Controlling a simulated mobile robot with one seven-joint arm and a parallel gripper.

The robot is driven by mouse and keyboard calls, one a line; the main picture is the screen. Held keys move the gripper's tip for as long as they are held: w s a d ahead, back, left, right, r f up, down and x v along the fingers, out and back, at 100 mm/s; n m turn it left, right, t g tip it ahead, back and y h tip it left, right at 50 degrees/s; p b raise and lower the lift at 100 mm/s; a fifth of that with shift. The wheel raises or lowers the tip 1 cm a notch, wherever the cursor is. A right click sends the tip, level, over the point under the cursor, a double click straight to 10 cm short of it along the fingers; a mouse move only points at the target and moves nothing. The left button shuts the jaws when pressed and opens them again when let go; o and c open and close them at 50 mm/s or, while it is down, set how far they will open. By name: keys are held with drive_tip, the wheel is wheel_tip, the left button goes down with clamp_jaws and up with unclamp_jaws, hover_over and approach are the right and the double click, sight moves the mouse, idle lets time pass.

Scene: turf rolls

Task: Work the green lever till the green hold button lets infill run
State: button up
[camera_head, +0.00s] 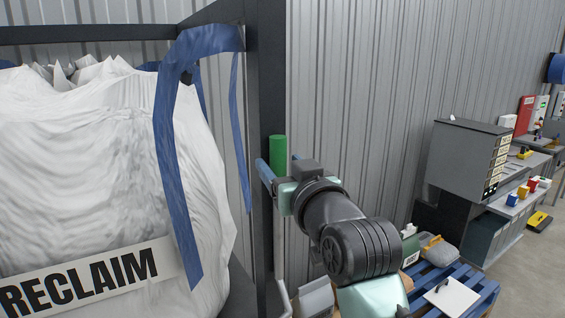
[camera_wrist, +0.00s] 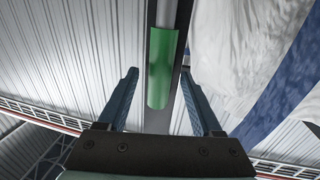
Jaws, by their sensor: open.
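The green lever grip (camera_head: 278,155) stands upright beside the dark frame post in the head view, at the top of a pale rod. My gripper (camera_head: 268,172) is at the grip's lower part. In the wrist view the green grip (camera_wrist: 162,68) lies between the two blue fingers of my gripper (camera_wrist: 160,85), with a gap on each side. The fingers are open and do not appear to press on it. No green hold button can be made out in either view.
A white bulk bag marked RECLAIM (camera_head: 95,170) with blue straps hangs in a dark frame (camera_head: 266,75) at left. A grey cabinet (camera_head: 465,155) stands at right, near a blue pallet (camera_head: 480,293) with items on it. A corrugated wall (camera_head: 370,100) is behind.

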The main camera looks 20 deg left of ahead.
drive_tip(key=shift+c, duration=0.4)
clamp_jaws()
idle(0.9)
